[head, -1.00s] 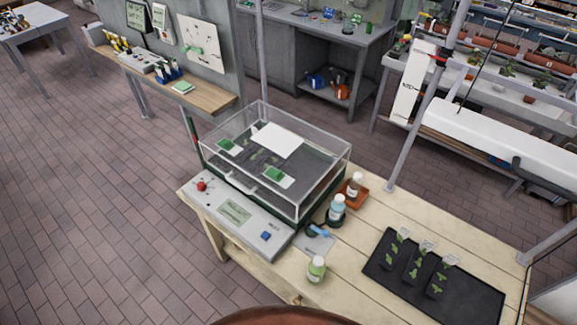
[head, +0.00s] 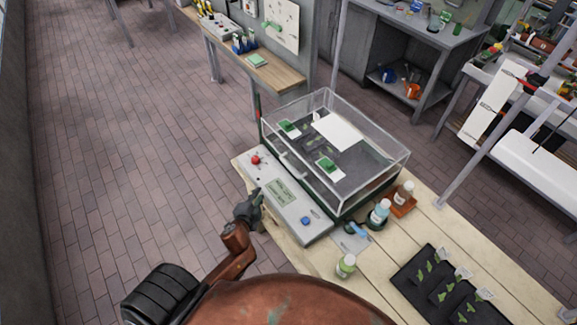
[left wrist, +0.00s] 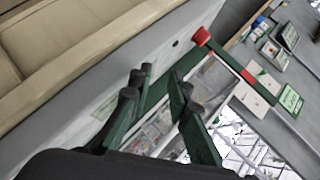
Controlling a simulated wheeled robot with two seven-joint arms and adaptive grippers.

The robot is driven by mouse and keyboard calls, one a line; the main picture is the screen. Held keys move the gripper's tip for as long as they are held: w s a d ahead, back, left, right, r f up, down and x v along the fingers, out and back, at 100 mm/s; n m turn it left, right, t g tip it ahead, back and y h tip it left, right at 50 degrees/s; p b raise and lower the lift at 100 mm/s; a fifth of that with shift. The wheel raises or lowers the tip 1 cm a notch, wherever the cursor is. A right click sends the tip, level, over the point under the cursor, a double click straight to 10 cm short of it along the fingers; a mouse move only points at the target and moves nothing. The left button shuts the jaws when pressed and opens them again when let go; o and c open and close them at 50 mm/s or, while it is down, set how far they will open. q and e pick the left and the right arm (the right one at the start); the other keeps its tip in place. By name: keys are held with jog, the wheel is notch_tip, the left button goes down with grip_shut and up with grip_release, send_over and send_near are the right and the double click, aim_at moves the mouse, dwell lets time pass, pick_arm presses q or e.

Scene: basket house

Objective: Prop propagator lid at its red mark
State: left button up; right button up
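The propagator's clear lid (head: 372,140) sits down over its dark tray on the wooden bench, and looks closed. A pale handle (head: 293,166) is on its front side. A thin green post with a red part (head: 257,104) stands at the box's far left corner. In the left wrist view a green bar has a red end (left wrist: 202,36) and a red band (left wrist: 247,77). My left gripper (head: 250,208) is at the front edge of the grey control panel (head: 290,210), apart from the lid. Its fingers (left wrist: 160,88) are spread and empty. My right gripper is not seen.
The panel carries a red knob (head: 255,160) and a blue knob (head: 305,221). Bottles (head: 380,211) stand close to the box's right side, and a green-labelled bottle (head: 345,265) is nearer. A black seedling tray (head: 408,283) lies at right. The floor at left is clear.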

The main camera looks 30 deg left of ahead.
aim_at(289, 166)
pick_arm(q)
jog(key=w+d+r+m+t, duration=0.2)
jog(key=w+r+m, duration=0.1)
jog(key=r, duration=0.4)
jog(key=w+d+m+h, duration=0.1)
jog(key=w+m, duration=0.1)
jog(key=w, duration=0.1)
jog(key=w+d+m+t+h, duration=0.1)
jog(key=w+m, duration=0.1)
jog(key=w, duration=0.2)
jog(key=w+d+m+h, duration=0.1)
jog(key=w+m+h, duration=0.1)
jog(key=w, duration=0.2)
jog(key=shift+w+d+f+t, duration=0.25)
jog(key=shift+d+f+t, duration=0.1)
jog(key=shift+f+t, duration=0.05)
grip_shut()
